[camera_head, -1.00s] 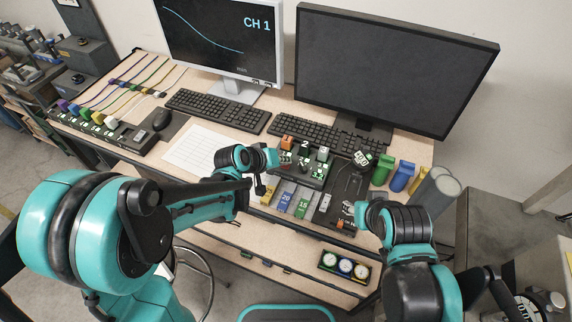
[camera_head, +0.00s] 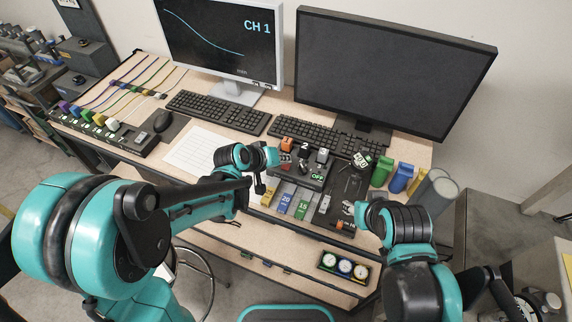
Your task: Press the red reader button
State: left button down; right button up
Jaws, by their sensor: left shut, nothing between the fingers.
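A dark control panel (camera_head: 340,190) lies on the desk below the right monitor, with orange, black and grey numbered blocks along its back. I cannot make out a red reader button for certain; part of the panel's left side is behind my left wrist. My left gripper (camera_head: 283,160) is shut and empty over the panel's left edge, in front of the orange block (camera_head: 287,144). A small green "OFF" sign (camera_head: 317,177) shows at the panel's middle. My right arm's wrist is in front of the panel's right corner; its fingers are not clear.
Two keyboards (camera_head: 218,112) and two monitors (camera_head: 395,70) stand behind. Green (camera_head: 382,171) and blue (camera_head: 401,178) pieces and grey cylinders (camera_head: 437,188) stand at right. Yellow, blue and green cards (camera_head: 285,203) lie in front. White paper (camera_head: 198,150) is at left.

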aim_at(283, 168)
pick_arm(q)
notch_tip(283, 168, up, 5)
jog(key=p, duration=0.4)
dwell(0.9)
jog(key=shift+s+a, duration=0.1)
jog(key=s+a+f+y+b, duration=0.1)
jog(key=s+a+y+b, duration=0.5)
jog(key=s+a, duration=1.1)
jog(key=s+b, duration=0.2)
jog(key=s, duration=0.1)
jog(key=shift+f+m, duration=0.25)
jog(key=shift+m, duration=0.15)
